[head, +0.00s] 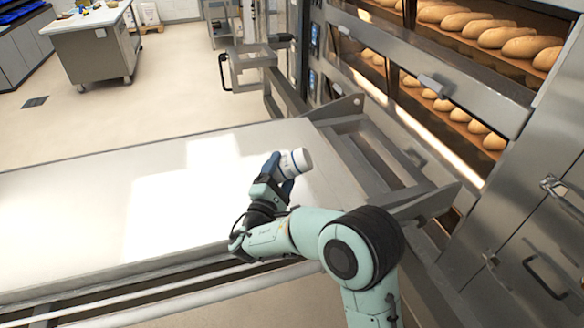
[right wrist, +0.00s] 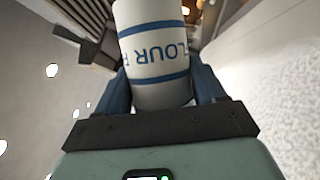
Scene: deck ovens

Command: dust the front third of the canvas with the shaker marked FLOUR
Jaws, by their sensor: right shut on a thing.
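The white shaker with blue bands (head: 299,161) is held in my right gripper (head: 278,168), above the right part of the pale canvas (head: 80,205). It is tilted well over, its white end pointing to the right. In the right wrist view the shaker (right wrist: 156,60) stands between the two blue fingers, and the lettering FLOUR shows on its side. The gap between shaker and canvas is hard to judge. A bright patch lies on the canvas; I cannot tell flour from light there. My left gripper is not in view.
The deck oven (head: 440,95) with loaves on its decks stands at the right. A metal frame (head: 375,155) lies between canvas and oven. A steel worktable (head: 92,45) stands at the back left, with open floor (head: 110,115) before it.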

